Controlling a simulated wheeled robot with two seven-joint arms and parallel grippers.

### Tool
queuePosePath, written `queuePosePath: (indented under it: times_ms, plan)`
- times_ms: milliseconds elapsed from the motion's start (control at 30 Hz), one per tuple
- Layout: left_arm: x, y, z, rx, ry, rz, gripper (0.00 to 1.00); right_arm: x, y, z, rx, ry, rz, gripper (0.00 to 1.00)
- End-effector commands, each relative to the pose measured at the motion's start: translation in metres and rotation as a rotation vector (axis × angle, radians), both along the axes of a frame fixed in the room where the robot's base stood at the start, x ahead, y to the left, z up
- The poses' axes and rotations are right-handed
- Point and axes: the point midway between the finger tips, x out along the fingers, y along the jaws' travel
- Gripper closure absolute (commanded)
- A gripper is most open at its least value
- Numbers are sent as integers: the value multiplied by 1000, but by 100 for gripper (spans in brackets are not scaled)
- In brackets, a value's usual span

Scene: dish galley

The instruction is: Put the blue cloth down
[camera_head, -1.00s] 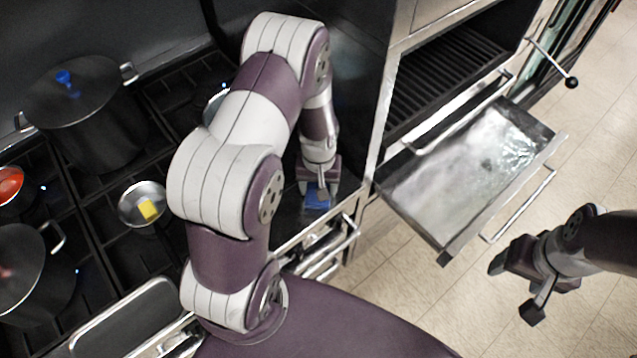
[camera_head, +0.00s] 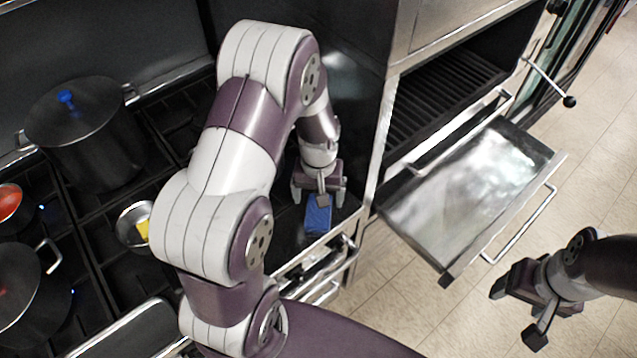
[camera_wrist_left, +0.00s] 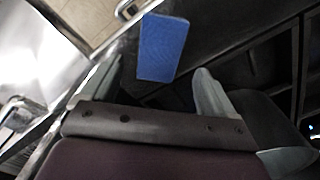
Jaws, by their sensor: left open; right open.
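The blue cloth (camera_head: 317,220) lies on the dark counter surface beside the stove, near its front edge. It also shows in the left wrist view (camera_wrist_left: 163,48) as a flat blue rectangle just beyond the fingers. My left gripper (camera_head: 318,196) is open just behind the cloth. In the left wrist view its two fingers (camera_wrist_left: 160,85) are spread with nothing between them, and the cloth looks free of both. My right gripper (camera_head: 519,306) is open and empty over the floor at the right.
A pot with a blue knob (camera_head: 85,125) stands at the back left of the stove. A small pan (camera_head: 131,232) with a yellow piece is left of my arm. An open metal drawer (camera_head: 465,190) juts out at the right below a grill.

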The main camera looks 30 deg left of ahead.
Motion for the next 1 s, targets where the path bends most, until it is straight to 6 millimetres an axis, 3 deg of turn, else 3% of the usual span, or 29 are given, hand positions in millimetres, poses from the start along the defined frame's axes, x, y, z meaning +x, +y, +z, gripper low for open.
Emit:
queuePosePath:
  times_ms: [133,333,500,600,700,1000]
  plan:
    - [1,0,36,0,-6,0,12,0,0,-9,0,0,0,31]
    - [-2,-2,65,1,-4,-11,12,0,0,-11,0,0,0,31]
    - [-42,-32,90,8,-62,-215,12,0,0,-11,0,0,0,31]
    - [-70,-47,97,15,-99,-340,12,0,0,-11,0,0,0,31]
    - [-86,-53,99,19,-117,-405,12,0,0,-11,0,0,0,31]
    - [-89,-53,97,19,-118,-416,12,0,0,-12,0,0,0,31]
